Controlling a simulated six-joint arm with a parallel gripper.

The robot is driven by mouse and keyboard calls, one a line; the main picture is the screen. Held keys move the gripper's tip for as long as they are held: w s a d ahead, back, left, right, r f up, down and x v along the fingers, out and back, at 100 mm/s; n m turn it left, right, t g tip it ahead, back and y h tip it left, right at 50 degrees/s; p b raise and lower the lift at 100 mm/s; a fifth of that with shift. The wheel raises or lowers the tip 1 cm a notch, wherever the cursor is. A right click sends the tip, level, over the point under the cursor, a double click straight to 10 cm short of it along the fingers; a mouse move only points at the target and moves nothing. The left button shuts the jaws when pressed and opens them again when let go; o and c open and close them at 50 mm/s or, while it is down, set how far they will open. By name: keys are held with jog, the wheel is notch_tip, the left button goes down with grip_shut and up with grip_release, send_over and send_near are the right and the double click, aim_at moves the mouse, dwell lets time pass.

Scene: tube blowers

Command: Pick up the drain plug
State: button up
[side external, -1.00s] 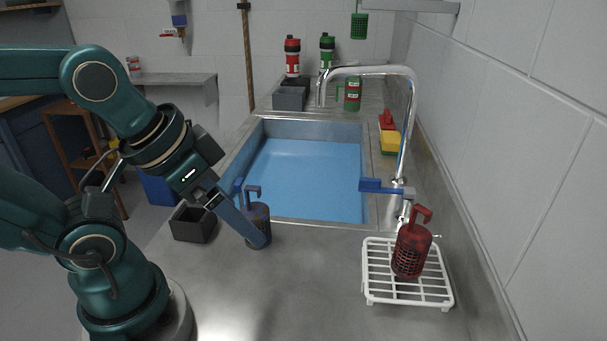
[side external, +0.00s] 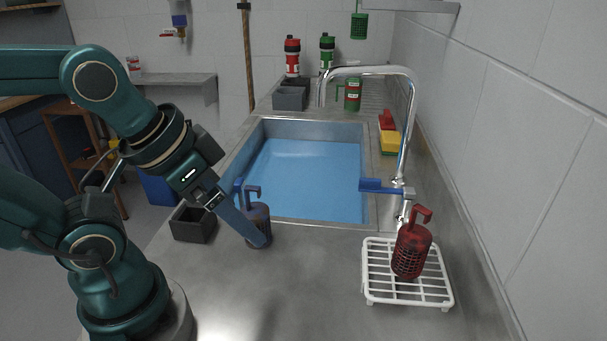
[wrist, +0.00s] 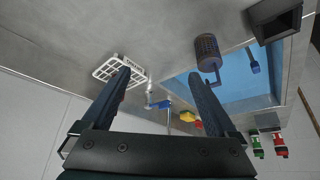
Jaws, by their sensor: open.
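I cannot clearly make out a drain plug. In the wrist view a small blue piece (wrist: 253,62) shows against the sink's blue interior; I cannot tell whether it is the plug. My gripper (side external: 258,234) points down at the counter just in front of the sink in the side view. In the wrist view my gripper (wrist: 162,92) has its two long dark-blue fingers wide apart with nothing between them. A dark perforated cylinder with a hooked handle (side external: 261,215) stands partly behind a finger; in the wrist view this cylinder (wrist: 207,46) lies beyond the right finger.
A red hooked cylinder (side external: 410,254) stands on a white rack (side external: 373,285) at the right. The sink (side external: 305,180) lies behind, with a chrome faucet (side external: 407,130) at its right. A dark open box (side external: 190,226) sits left of my gripper.

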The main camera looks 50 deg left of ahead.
dwell(0.4)
jog(key=c, duration=0.7)
jog(key=shift+r, duration=0.1)
